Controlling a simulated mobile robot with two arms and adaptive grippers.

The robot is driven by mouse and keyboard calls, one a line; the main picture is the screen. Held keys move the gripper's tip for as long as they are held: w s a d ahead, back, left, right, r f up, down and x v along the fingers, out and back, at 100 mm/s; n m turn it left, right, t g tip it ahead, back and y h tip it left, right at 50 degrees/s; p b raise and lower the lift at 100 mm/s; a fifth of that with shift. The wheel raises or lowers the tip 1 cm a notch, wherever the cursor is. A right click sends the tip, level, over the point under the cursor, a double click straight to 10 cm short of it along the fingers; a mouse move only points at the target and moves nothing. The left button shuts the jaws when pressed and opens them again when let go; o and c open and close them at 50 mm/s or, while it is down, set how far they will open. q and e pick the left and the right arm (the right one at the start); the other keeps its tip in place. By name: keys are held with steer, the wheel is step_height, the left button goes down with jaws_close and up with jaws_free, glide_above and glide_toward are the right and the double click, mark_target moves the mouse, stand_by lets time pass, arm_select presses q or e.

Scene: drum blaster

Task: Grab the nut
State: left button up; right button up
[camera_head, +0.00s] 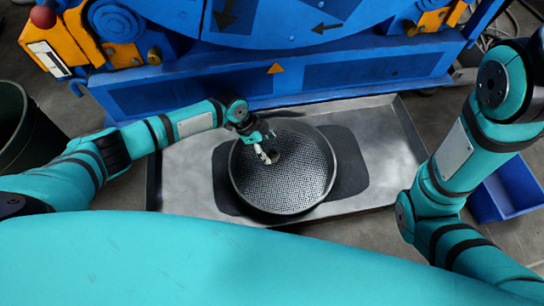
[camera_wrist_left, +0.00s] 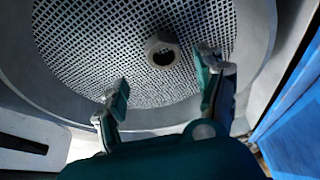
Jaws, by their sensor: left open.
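The nut (camera_wrist_left: 154,45) is a small grey ring with a dark hole. It lies on the perforated mesh of a round metal sieve (camera_wrist_left: 258,30). In the head view the nut (camera_head: 276,156) shows small and dark beside my left fingertips, partly hidden. My left gripper (camera_head: 265,150) is over the sieve, its rim (camera_head: 331,180) around it. In the left wrist view the gripper (camera_wrist_left: 164,74) is open and empty, with its two fingers apart. The nut shows just beyond the gap between the fingertips; contact cannot be told. My right gripper is out of view.
The sieve sits in a wide metal tray (camera_head: 385,150) in front of a large blue machine (camera_head: 300,75). A blue bin (camera_head: 510,187) stands at the right, near my right arm. A dark green barrel (camera_head: 25,135) is at the far left.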

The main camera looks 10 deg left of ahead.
mark_target(271, 153)
arm_select(q)
steer(key=shift+f+b, duration=0.3)
steer(key=shift+f, duration=0.1)
steer(key=b+x, duration=0.4)
steer(key=shift+w+a+f, duration=0.15)
steer(key=shift+w+f, duration=0.2)
steer(key=shift+r, duration=0.15)
steer(key=c, duration=1.4)
